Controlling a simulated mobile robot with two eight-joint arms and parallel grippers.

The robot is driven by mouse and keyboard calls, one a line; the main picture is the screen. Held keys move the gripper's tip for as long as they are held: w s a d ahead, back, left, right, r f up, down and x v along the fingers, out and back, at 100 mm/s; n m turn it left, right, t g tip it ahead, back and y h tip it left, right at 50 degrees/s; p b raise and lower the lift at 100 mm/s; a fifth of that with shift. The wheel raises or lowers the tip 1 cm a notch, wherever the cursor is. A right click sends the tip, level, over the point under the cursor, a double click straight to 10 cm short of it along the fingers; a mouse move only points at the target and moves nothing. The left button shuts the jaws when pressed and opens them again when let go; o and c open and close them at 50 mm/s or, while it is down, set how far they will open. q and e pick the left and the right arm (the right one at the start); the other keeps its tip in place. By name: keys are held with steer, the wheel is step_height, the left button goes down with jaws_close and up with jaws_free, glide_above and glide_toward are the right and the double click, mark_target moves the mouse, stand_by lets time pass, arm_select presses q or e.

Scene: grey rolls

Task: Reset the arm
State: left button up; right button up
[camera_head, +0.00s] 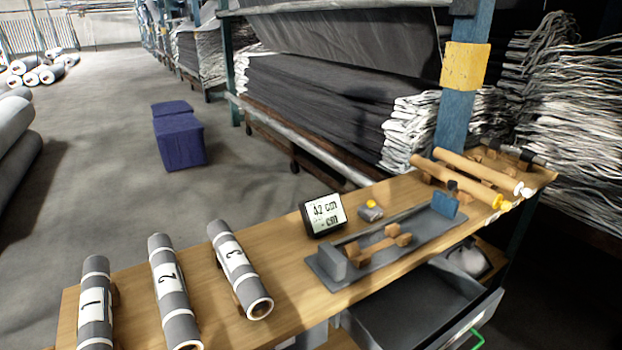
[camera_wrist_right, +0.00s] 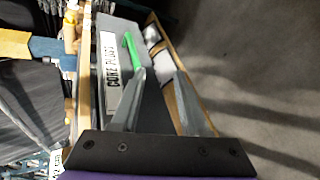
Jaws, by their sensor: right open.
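In the right wrist view, my right gripper (camera_wrist_right: 160,80) is open, with its two grey fingers apart and nothing seen between them. Beyond it are a grey drawer front with a white label reading "CORE PLUGS" (camera_wrist_right: 112,65) and a green handle (camera_wrist_right: 131,50). The fingers appear close to this front in the picture, but contact cannot be told. In the head view, the drawer (camera_head: 415,300) under the bench stands open, its green handle (camera_head: 478,338) at the lower right. Neither gripper shows in the head view.
The wooden bench (camera_head: 285,255) carries grey rolls numbered 1 (camera_head: 95,310), 2 (camera_head: 168,280) and 3 (camera_head: 237,262), a display (camera_head: 323,214), a grey fixture (camera_head: 335,265) and yellowish rolls (camera_head: 465,180). Racks of dark fabric stand behind. Purple boxes (camera_head: 180,140) stand on open floor.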

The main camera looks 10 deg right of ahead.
steer(key=s+a+f+m+g+y, duration=0.1)
steer(key=s+a+m+y, duration=0.25)
steer(key=a, duration=0.25)
steer(key=s+a+m+g+y, duration=0.2)
steer(key=a+m+y, duration=0.15)
steer(key=a, duration=0.25)
steer(key=s+a+f+m+g+y, duration=0.1)
steer(key=s+a+m+y, duration=0.15)
steer(key=a+m, duration=0.2)
arm_select(q)
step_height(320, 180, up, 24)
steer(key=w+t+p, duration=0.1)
steer(key=p, duration=1.9)
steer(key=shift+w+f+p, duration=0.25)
steer(key=shift+p, duration=0.05)
arm_select(e)
step_height(320, 180, up, 24)
steer(key=w+t, duration=0.1)
steer(key=w, duration=0.1)
steer(key=shift+a+n, duration=0.15)
steer(key=shift+n, duration=0.2)
